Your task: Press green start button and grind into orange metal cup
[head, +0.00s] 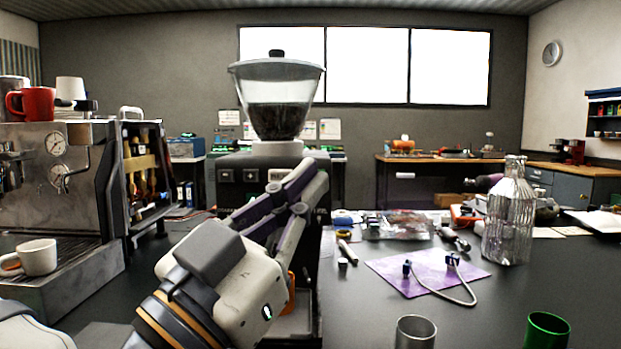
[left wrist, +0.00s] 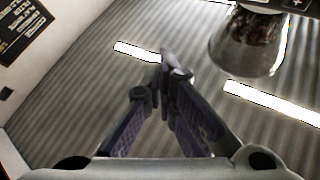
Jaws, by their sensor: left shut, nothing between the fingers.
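The coffee grinder (head: 237,190) stands at centre with a clear hopper (head: 277,90) of dark beans on top. A sliver of orange (head: 291,290), perhaps the orange metal cup, shows low behind my gripper. My left gripper (head: 308,176) is shut and empty, its fingers pointing up in front of the grinder's right side. In the left wrist view its closed fingertips (left wrist: 172,62) show against the ceiling, with the hopper (left wrist: 245,45) at upper right. My right gripper is not in view.
An espresso machine (head: 55,180) stands left, with a white cup (head: 38,257) on its tray and a red mug (head: 32,103) on top. At right are a glass bottle (head: 508,215), a purple mat (head: 425,270), a silver cup (head: 415,332) and a green cup (head: 547,330).

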